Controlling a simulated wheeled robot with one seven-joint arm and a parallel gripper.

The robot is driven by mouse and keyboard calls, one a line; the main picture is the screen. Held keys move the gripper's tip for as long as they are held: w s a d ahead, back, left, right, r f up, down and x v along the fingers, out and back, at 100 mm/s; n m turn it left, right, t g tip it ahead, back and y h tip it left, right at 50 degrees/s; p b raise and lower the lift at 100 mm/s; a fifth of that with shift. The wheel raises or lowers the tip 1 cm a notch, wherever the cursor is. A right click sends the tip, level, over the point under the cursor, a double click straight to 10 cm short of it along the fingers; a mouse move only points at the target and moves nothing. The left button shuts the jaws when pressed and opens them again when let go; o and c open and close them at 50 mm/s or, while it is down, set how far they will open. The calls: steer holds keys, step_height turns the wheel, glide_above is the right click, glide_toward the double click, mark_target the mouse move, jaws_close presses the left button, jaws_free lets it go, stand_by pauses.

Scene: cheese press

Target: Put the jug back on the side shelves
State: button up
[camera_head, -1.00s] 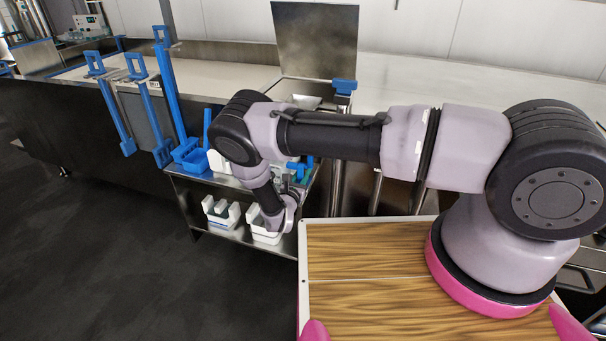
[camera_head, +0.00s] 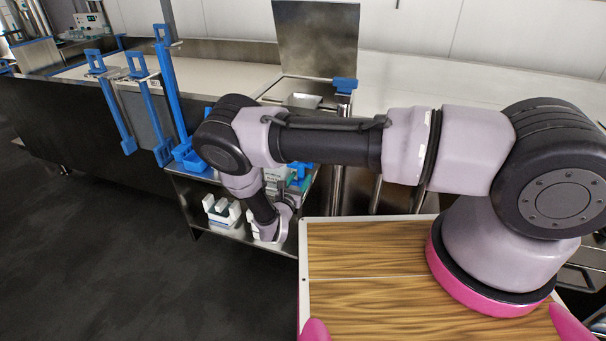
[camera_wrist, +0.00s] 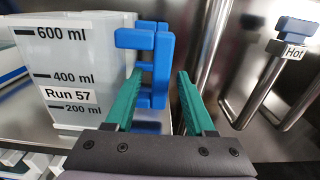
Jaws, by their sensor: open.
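The jug (camera_wrist: 75,75) is a clear, whitish measuring jug with ml marks and a "Run 57" label in the wrist view. It stands upright at the left on a metal shelf surface. Its blue handle (camera_wrist: 162,62) sticks out on its right side. My gripper (camera_wrist: 161,88) has teal fingers, open and spread, with the lower part of the handle in the gap between them. I cannot tell whether a finger touches the handle. In the head view my arm hides most of the jug and gripper.
The metal side shelves (camera_head: 197,184) stand left of my wooden deck, with white-and-blue containers (camera_head: 221,212) on the lower level. A blue-topped metal tap (camera_wrist: 297,32) marked "Hot" and steel posts stand right of my gripper. The dark floor at left is clear.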

steer(key=v, duration=0.8)
steer(key=d+r+m+g+h, duration=0.1)
steer(key=d+r+m+g, duration=0.5)
steer(key=r, duration=0.5)
steer(key=d+r+m+g+h, duration=0.1)
steer(key=d+r+m+g, duration=0.4)
steer(key=r+m, duration=0.4)
steer(key=d+r+m+g, duration=0.4)
steer(key=d+r+m, duration=0.3)
steer(key=r, duration=0.5)
steer(key=s+d+r+m+t+y, duration=0.1)
steer(key=s+d+r+m+y, duration=0.2)
steer(key=s+r, duration=0.3)
steer(key=s+d+r+m+t+y, duration=0.2)
steer(key=s+r+m, duration=0.4)
steer(key=r, duration=0.4)
steer(key=s+d+r+m+t+y, duration=0.2)
steer(key=s+d+r+m+y, duration=0.2)
steer(key=r, duration=0.4)
steer(key=s+m+y, duration=0.1)
steer(key=s, duration=0.1)
steer(key=shift+s+r, duration=0.3)
steer(key=shift+r, duration=0.05)
steer(key=shift+d, duration=0.1)
